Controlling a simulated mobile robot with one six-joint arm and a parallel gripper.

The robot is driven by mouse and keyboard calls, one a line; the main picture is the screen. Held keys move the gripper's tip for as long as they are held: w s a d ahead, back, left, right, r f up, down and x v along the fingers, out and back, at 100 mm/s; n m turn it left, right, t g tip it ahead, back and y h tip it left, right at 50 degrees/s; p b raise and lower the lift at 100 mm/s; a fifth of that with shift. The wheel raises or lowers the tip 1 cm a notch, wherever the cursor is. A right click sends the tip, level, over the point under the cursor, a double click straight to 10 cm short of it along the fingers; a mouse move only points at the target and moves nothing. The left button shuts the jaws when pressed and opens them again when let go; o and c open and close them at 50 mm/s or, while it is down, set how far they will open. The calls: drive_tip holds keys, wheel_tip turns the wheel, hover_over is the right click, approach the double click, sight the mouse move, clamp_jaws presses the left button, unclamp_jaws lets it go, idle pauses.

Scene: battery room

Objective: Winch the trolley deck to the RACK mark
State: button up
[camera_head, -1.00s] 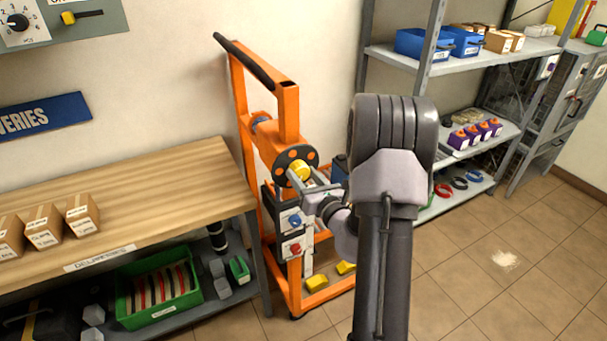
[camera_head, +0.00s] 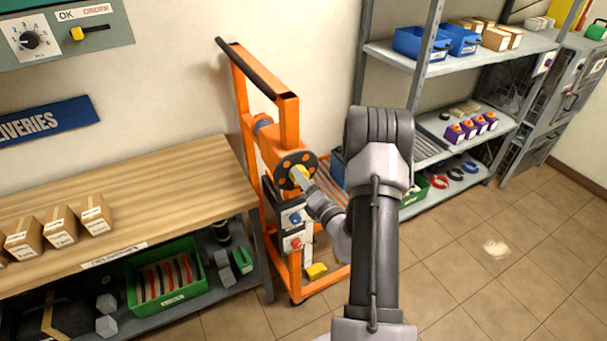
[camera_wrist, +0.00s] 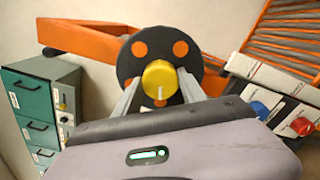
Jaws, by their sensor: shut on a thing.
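The orange trolley (camera_head: 288,125) stands against the wall between the bench and the shelving. On it is a dark round winch wheel (camera_head: 285,163) with orange spots and a yellow hub knob (camera_head: 300,176). In the wrist view the yellow knob (camera_wrist: 160,79) sits between the two fingers of my gripper (camera_wrist: 161,90), which is shut on it. In the head view my gripper (camera_head: 305,183) reaches the knob from the lower right. A panel with a blue knob (camera_head: 296,218) and a red knob (camera_head: 297,243) is below the wheel. I cannot make out the RACK mark.
A wooden bench (camera_head: 150,190) with several small boxes is at the left, with a green crate (camera_head: 128,290) beneath it. Grey shelving (camera_head: 390,52) stands behind my arm.

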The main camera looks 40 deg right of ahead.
drive_tip(key=shift+m+p, duration=0.4)
drive_tip(key=shift+m, duration=0.2)
drive_tip(key=o, duration=1.4)
drive_tip(key=v, duration=1.7)
drive_tip(key=shift+s+f, duration=0.1)
drive_tip(key=shift+s, duration=0.15)
